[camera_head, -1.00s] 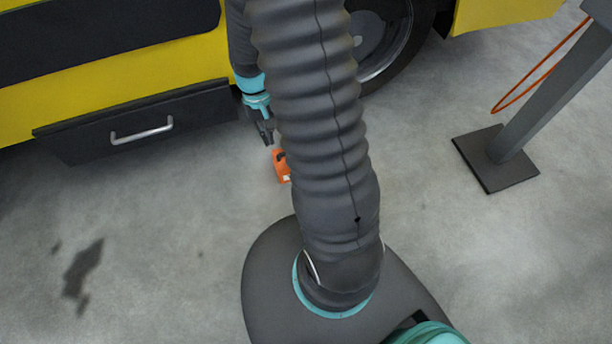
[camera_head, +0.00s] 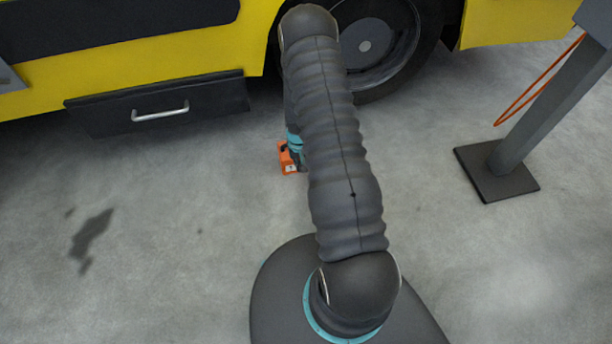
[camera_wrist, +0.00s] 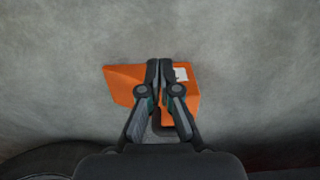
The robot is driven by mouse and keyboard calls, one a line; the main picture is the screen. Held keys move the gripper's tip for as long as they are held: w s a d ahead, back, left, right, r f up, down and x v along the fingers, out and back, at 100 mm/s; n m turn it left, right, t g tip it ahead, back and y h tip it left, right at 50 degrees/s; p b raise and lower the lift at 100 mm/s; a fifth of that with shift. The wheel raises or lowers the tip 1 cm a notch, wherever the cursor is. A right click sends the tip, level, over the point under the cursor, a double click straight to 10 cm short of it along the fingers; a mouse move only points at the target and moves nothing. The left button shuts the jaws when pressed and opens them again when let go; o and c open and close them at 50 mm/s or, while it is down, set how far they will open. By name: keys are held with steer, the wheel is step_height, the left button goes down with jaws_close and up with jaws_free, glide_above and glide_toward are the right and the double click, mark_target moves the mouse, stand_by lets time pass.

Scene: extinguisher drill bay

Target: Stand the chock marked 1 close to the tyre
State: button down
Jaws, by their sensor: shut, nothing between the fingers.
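An orange wedge-shaped chock (camera_head: 285,170) with a white label lies on the floor left of my arm in the head view. Its mark is too small to read surely. In the wrist view the chock (camera_wrist: 125,82) lies under my gripper (camera_wrist: 159,63), with a dark handle partly hidden by the fingers. The fingers are shut together, with nothing between them. In the head view my gripper (camera_head: 299,160) is at the chock, mostly behind my arm. I cannot tell if they touch. The tyre (camera_head: 420,60) is on the yellow vehicle, behind the chock and to its right.
The yellow vehicle (camera_head: 200,58) spans the back, with a dark handled panel (camera_head: 215,103) low on its side. A grey post on a dark base plate (camera_head: 485,175) stands right, with an orange loop (camera_head: 525,95). The floor between is clear.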

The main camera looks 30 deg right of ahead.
glide_toward(302, 184)
step_height(302, 184, down, 6)
steer(key=shift+s+f+b, duration=0.1)
steer(key=shift+s+b, duration=0.1)
steer(key=shift+b, duration=0.15)
steer(key=w, duration=0.2)
steer(key=shift+w+d+r, duration=0.25)
steer(key=shift+w+d, duration=0.3)
steer(key=shift+w, duration=0.45)
